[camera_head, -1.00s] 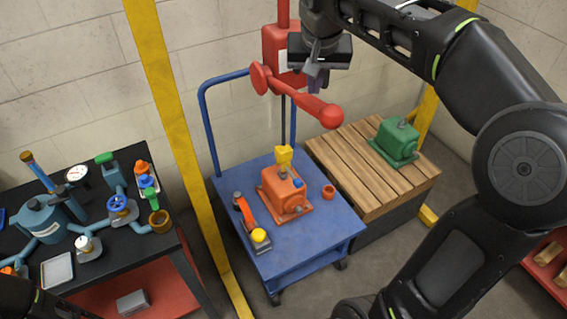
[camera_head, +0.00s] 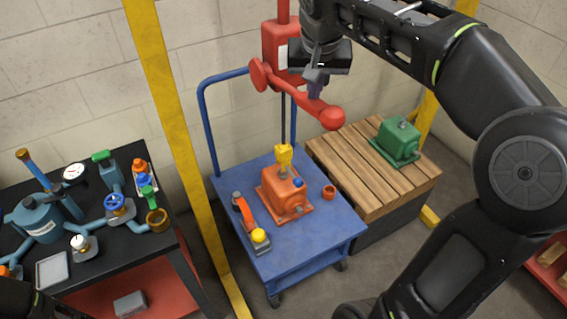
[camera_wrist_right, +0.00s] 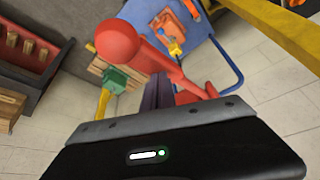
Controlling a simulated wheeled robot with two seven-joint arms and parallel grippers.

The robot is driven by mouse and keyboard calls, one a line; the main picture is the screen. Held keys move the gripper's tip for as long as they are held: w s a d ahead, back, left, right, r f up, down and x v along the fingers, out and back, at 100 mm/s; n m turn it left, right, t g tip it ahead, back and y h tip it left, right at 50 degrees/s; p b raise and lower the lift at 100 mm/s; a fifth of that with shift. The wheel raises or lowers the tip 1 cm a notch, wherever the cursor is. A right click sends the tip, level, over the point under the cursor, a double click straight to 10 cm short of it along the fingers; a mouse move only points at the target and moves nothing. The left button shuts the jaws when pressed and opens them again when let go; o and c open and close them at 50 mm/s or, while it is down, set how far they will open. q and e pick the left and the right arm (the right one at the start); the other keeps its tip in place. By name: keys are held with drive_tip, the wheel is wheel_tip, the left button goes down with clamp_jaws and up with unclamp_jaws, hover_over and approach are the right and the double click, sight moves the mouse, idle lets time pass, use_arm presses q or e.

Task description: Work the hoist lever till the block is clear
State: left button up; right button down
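The red hoist lever (camera_head: 300,97) slopes down to the right from the red hoist housing (camera_head: 280,42) and ends in a red ball. My right gripper (camera_head: 316,92) is at the lever, just short of the ball. In the right wrist view its dark purple fingers (camera_wrist_right: 157,92) overlap the lever (camera_wrist_right: 180,78); whether they grip it is unclear. The yellow hook block (camera_head: 284,157) hangs directly above the orange motor (camera_head: 286,192), at its top eye. The motor sits on the blue cart (camera_head: 315,243). The left gripper's fingers are out of view.
A green motor (camera_head: 397,140) stands on the slatted wooden platform (camera_head: 350,160) at right. A black bench (camera_head: 100,258) with pipe fittings is at left. Yellow posts (camera_head: 175,120) flank the cart.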

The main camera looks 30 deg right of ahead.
drive_tip(key=shift+s+f+b, duration=0.15)
drive_tip(key=shift+f+b, duration=0.6)
drive_tip(key=shift+f, duration=0.15)
drive_tip(key=shift+s+f+b, duration=0.2)
drive_tip(key=shift+f+b, duration=0.6)
drive_tip(key=shift+f, duration=0.1)
drive_tip(key=shift+s+f+b, duration=0.15)
drive_tip(key=shift+f+b, duration=0.6)
drive_tip(key=shift+f, duration=0.15)
wheel_tip(320, 180, down, 5)
drive_tip(key=b, duration=0.4)
drive_tip(key=shift+w+f, duration=0.1)
wheel_tip(320, 180, up, 13)
drive_tip(key=p, duration=1.1)
hover_over(316, 105)
drive_tip(key=w, duration=0.2)
drive_tip(key=shift+d+f, duration=0.1)
drive_tip(key=shift+d, duration=0.25)
